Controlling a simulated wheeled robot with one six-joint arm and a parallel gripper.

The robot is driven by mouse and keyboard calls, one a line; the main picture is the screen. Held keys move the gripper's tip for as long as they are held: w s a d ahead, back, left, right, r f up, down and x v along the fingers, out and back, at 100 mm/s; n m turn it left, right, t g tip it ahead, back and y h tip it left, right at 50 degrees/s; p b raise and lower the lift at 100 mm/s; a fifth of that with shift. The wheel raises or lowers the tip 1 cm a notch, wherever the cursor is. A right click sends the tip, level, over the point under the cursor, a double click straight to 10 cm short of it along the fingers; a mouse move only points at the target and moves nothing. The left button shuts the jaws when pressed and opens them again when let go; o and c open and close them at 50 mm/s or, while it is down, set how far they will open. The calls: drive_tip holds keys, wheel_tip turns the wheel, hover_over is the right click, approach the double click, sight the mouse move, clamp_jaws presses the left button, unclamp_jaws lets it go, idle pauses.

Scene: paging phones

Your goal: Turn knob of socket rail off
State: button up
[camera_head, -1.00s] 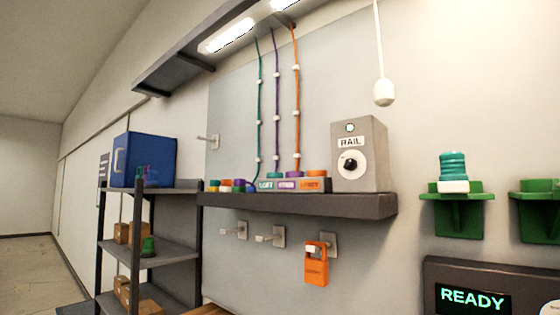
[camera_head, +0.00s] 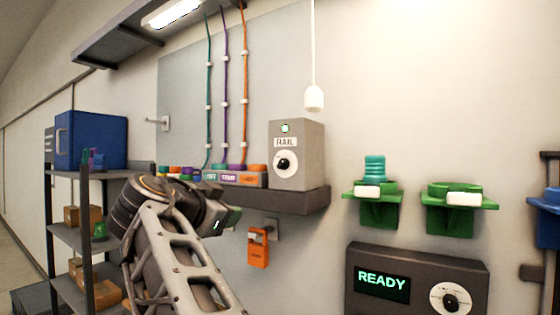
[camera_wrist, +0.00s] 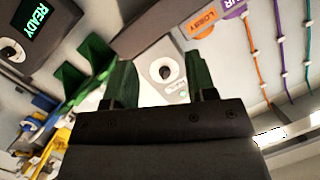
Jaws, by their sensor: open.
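The socket rail's grey box, labelled RAIL (camera_head: 298,153), stands on the right end of the dark shelf. Its black knob (camera_head: 284,164) sits on a white dial, and a small light on the box above the label glows pale green. In the wrist view the knob (camera_wrist: 165,72) shows on its dial between the two green fingertips. My gripper (camera_head: 232,215) is left of and below the box in the head view, apart from the knob. In the wrist view my gripper (camera_wrist: 160,85) is open, with nothing between the fingers.
Coloured plugs in the socket strip (camera_head: 235,179) stand left of the box. Green brackets (camera_head: 379,209) and a READY panel (camera_head: 417,284) are at the right. A shelving rack (camera_head: 75,236) stands at the left.

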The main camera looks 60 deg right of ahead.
sight(282, 162)
drive_tip(key=s+d+r+m+g+h+p, duration=0.25)
drive_tip(key=s+r+m, duration=0.3)
drive_tip(key=r, duration=0.35)
drive_tip(key=shift+m+g, duration=0.25)
drive_tip(key=shift+g, duration=0.2)
drive_tip(key=d+p, duration=0.1)
drive_tip(key=d, duration=0.2)
drive_tip(key=d+p, duration=0.1)
drive_tip(key=d, duration=0.3)
drive_tip(key=d+p, duration=0.2)
drive_tip(key=d, duration=0.2)
drive_tip(key=shift+w+d+r, duration=0.15)
drive_tip(key=shift+w+r, duration=0.05)
drive_tip(key=shift+w, duration=0.2)
drive_tip(key=shift+d+f+p, duration=0.1)
drive_tip(key=shift+d+p, duration=0.25)
drive_tip(key=shift+d, duration=0.4)
drive_tip(key=c, duration=0.8)
drive_tip(key=shift+a, duration=0.1)
